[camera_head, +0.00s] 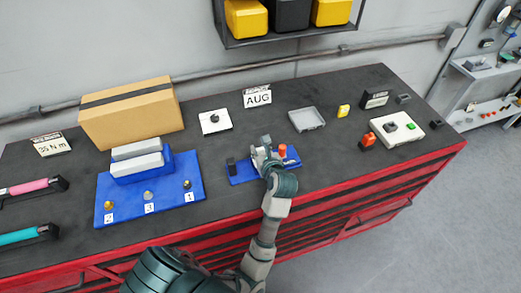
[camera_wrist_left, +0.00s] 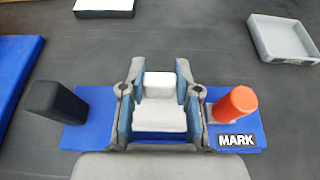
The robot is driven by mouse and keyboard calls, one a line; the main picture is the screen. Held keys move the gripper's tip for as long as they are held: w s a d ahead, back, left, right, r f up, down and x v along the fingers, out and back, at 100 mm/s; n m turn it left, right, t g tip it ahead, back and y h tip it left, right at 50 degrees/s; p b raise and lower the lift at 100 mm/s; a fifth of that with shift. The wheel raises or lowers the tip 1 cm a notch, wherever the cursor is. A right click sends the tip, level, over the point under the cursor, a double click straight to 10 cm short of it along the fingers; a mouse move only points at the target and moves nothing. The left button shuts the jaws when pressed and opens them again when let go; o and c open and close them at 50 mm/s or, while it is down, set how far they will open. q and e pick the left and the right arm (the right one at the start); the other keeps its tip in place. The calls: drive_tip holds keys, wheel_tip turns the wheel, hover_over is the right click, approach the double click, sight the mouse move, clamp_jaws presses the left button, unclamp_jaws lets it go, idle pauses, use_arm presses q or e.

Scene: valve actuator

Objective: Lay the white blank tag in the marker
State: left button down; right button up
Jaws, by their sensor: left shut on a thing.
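The marker is a blue plate (camera_wrist_left: 240,128) with a black block (camera_wrist_left: 60,103) on its left, an orange button (camera_wrist_left: 235,104) on its right and a "MARK" label. In the head view the marker (camera_head: 240,175) lies on the bench right of centre. My left gripper (camera_head: 266,157) is over its middle. In the left wrist view my left gripper (camera_wrist_left: 155,90) is shut on the white blank tag (camera_wrist_left: 160,86), between its two fingers. A pale block shows just below the tag; whether they touch cannot be told. My right gripper is not in view.
A blue stand (camera_head: 150,205) with white blocks and numbered knobs lies left of the marker. A cardboard box (camera_head: 130,115) stands behind it. A grey tray (camera_head: 306,118) and a white pad (camera_head: 215,121) lie behind the marker. A white panel (camera_head: 397,130) lies to the right.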

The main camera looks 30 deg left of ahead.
use_arm(q)
drive_tip(key=shift+a+f, duration=0.1)
drive_tip(key=shift+f, duration=0.1)
drive_tip(key=shift+a+f+b, duration=0.15)
drive_tip(key=shift+f+b, duration=0.2)
drive_tip(key=shift+b, duration=0.1)
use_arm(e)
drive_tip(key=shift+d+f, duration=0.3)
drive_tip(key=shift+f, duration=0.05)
use_arm(q)
drive_tip(key=shift+r, duration=0.25)
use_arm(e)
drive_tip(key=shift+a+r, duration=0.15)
use_arm(q)
drive_tip(key=shift+d, duration=0.45)
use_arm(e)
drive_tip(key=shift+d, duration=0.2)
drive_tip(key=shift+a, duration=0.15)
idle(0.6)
use_arm(q)
drive_tip(key=shift+f+b, duration=0.6)
drive_tip(key=shift+f, duration=0.2)
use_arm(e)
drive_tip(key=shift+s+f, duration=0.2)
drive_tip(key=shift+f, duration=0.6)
